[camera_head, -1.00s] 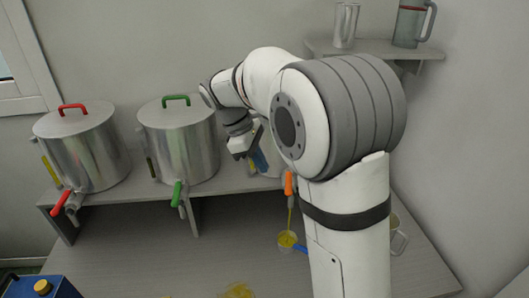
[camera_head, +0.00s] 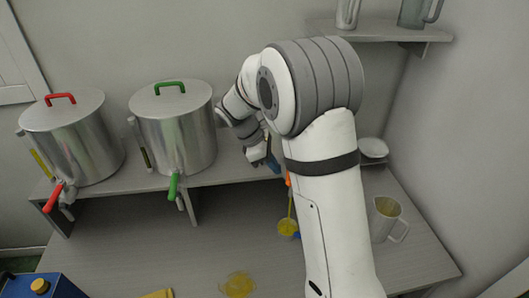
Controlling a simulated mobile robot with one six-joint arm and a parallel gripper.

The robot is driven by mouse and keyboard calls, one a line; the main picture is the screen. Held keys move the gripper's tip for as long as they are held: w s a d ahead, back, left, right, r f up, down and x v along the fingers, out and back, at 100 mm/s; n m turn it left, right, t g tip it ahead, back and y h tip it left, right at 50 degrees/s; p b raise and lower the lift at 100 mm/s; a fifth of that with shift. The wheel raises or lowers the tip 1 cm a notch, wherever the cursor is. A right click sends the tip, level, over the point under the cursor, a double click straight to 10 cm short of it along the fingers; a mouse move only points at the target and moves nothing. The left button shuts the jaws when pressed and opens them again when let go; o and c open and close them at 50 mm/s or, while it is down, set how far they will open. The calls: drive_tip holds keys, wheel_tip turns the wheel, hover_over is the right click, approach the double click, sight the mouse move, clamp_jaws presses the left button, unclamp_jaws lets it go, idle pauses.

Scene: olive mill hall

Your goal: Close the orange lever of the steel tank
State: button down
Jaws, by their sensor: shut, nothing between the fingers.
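The orange lever (camera_head: 288,180) shows as a small strip at the left edge of my arm, above the lower bench. A thin yellow stream (camera_head: 290,208) runs below it into a small cup (camera_head: 288,228) of yellow liquid. The steel tank that bears this lever is hidden behind my arm. My gripper (camera_head: 274,165) is shut and empty, pointing down just above and left of the orange lever. Its blue fingertips are close to the lever; I cannot tell whether they touch it.
Steel tanks with red (camera_head: 53,198) and green (camera_head: 174,186) levers stand left on the raised shelf (camera_head: 105,205). A yellow puddle (camera_head: 238,285) lies on the lower bench. A jug (camera_head: 388,218) stands right of my arm. A blue can (camera_head: 45,287) is front left.

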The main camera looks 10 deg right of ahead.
drive_tip(key=shift+s+d+f, duration=0.1)
drive_tip(key=shift+d+f, duration=0.15)
drive_tip(key=shift+d, duration=0.2)
drive_tip(key=shift+s+d+f, duration=0.1)
drive_tip(key=shift+d+f, duration=0.1)
drive_tip(key=shift+d, duration=0.2)
drive_tip(key=d+n, duration=0.1)
drive_tip(key=s+n+t, duration=0.1)
drive_tip(key=n, duration=0.1)
drive_tip(key=shift+d+t, duration=0.3)
drive_tip(key=shift+d, duration=0.05)
drive_tip(key=shift+a+r, duration=0.1)
